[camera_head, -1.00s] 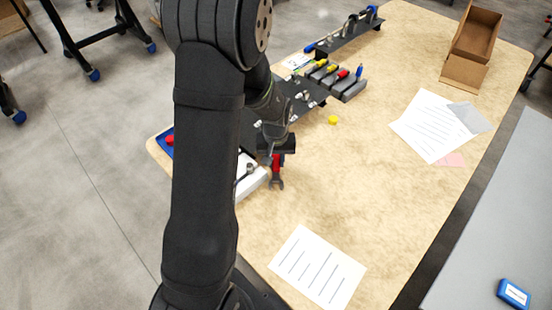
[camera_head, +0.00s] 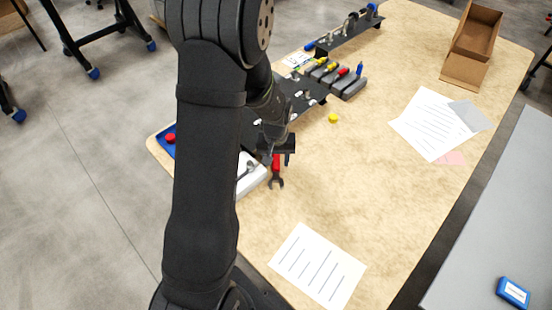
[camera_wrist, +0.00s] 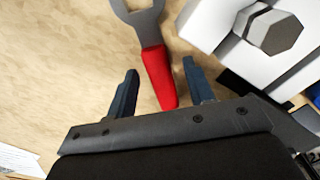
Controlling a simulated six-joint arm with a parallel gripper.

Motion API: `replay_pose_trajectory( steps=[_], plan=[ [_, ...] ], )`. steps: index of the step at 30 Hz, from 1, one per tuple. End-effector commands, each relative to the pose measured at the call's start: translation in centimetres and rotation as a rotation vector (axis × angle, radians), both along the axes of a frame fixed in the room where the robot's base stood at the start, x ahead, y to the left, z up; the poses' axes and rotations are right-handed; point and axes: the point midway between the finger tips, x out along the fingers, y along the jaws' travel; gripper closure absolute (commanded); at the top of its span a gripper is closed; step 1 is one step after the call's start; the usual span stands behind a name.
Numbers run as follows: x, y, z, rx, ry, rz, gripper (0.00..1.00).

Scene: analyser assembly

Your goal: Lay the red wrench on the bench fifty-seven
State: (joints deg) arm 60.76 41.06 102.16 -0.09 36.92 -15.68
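The red wrench has a red handle and a grey open-ended head. In the wrist view the red wrench (camera_wrist: 158,72) lies between my gripper's two spread fingers, with clear gaps on both sides. In the head view the wrench (camera_head: 276,172) is on or very near the wooden bench (camera_head: 330,200), just below my gripper (camera_head: 283,158), head toward the front. My gripper (camera_wrist: 157,88) is open and touches neither side of the handle. The handle's far end is close to the gripper body.
A white block with a grey hex-headed part (camera_wrist: 273,31) stands close to the right of the wrench. A yellow cap (camera_head: 333,118), papers (camera_head: 318,266) and a cardboard box (camera_head: 476,35) are on the bench. Bare bench lies right of the wrench.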

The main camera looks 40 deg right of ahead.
Motion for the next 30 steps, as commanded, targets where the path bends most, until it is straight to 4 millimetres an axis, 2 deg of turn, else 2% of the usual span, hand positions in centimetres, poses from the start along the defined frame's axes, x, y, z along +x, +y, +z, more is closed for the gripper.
replay_pose_trajectory(
  steps=[5, 8, 14, 24, 30],
  plan=[
    [0.0, 0.0, 0.4, -0.002, -0.001, 0.0, 0.52],
    [0.0, -0.1, 1.4, -0.003, -0.001, 0.0, 0.52],
    [0.1, -0.1, 5.3, -0.006, -0.003, 0.0, 0.52],
    [0.1, -0.1, 13.2, -0.006, -0.003, 0.0, 0.52],
    [0.1, -0.1, 16.3, -0.003, -0.001, 0.0, 0.52]
  ],
)
